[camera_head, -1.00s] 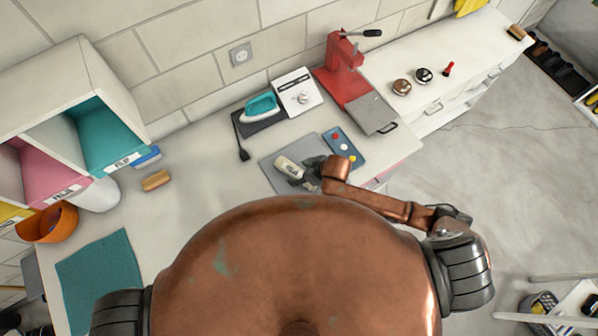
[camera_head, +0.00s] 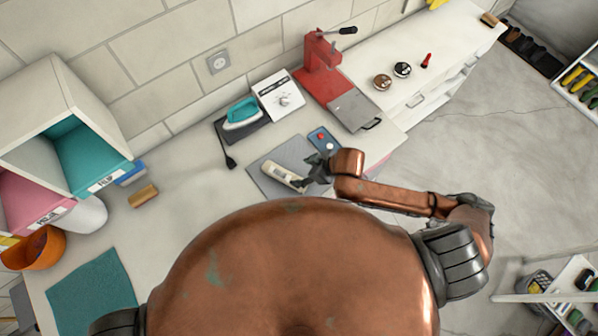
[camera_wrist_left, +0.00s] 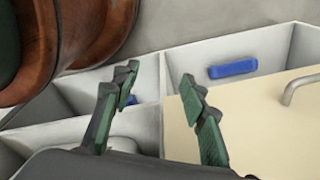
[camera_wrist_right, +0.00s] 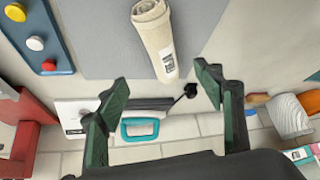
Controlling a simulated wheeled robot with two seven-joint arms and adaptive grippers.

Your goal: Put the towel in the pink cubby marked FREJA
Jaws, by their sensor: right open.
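The towel is a rolled cream bundle (camera_head: 284,175) with a printed tag, lying on a grey mat. It also shows in the right wrist view (camera_wrist_right: 160,32), its tagged end near the gap between the fingertips. My right gripper (camera_head: 316,169) is open and empty, just right of the towel in the head view; its spread fingers show in the right wrist view (camera_wrist_right: 161,77). The pink cubby (camera_head: 28,204) is at the far left, its label too small to read surely. My left gripper (camera_wrist_left: 165,90) is open and empty above white compartments, outside the head view.
A teal cubby (camera_head: 88,160) adjoins the pink one. An orange bowl (camera_head: 35,250) and a teal cloth (camera_head: 92,290) are near it. A sponge (camera_head: 143,196), an iron (camera_head: 243,115) and a red press (camera_head: 320,67) stand on the counter. The counter between sponge and mat is clear.

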